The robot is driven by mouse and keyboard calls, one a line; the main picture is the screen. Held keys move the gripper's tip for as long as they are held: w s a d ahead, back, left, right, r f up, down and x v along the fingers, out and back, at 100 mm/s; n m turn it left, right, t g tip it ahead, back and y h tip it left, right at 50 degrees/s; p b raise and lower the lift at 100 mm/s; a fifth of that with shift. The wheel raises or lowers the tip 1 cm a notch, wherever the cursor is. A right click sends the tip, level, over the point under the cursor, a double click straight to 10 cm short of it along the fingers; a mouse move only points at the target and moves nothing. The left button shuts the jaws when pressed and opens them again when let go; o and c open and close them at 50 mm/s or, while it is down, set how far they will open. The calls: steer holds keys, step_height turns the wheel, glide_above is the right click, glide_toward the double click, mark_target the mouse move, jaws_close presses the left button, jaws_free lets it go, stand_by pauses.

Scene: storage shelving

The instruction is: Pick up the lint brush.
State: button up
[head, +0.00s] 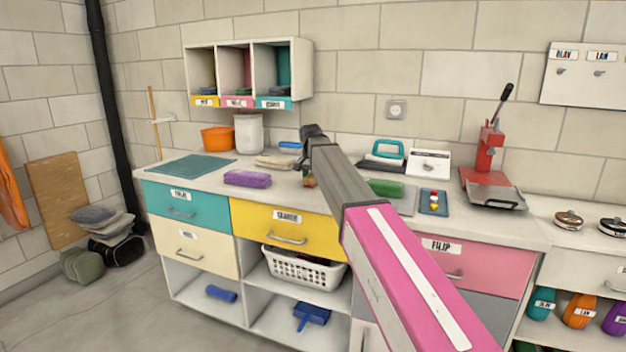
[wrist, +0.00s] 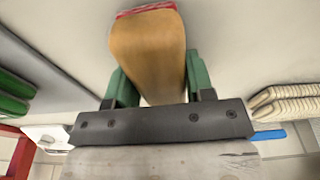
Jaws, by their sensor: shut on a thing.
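The lint brush (wrist: 146,55) has a tan wooden body with a red strip at its far end. In the wrist view it stands between the two green fingers of my gripper (wrist: 157,84), which are shut on its sides. In the head view, a small brown part of the brush (head: 309,182) shows at the counter's front area, left of my arm. My arm hides the rest of it and the fingertips there. I cannot tell whether the brush touches the counter (head: 222,180).
A purple sponge-like block (head: 247,179) lies left on the counter, and a green brush (head: 386,188) lies right of my arm. Folded beige cloths (head: 276,161) lie behind. A red press (head: 490,150) stands farther right. A wall shelf (head: 300,65) hangs above.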

mark_target(311, 174)
steer(key=shift+r, duration=0.5)
steer(key=r, duration=0.2)
steer(key=s+r, duration=0.1)
steer(key=shift+a+r, duration=0.35)
steer(key=shift+a, duration=0.05)
steer(key=s+a+r, duration=0.6)
steer(key=s+a, duration=0.1)
steer(key=shift+s, duration=0.4)
steer(key=shift+r, duration=0.1)
steer(key=shift+o, duration=0.6)
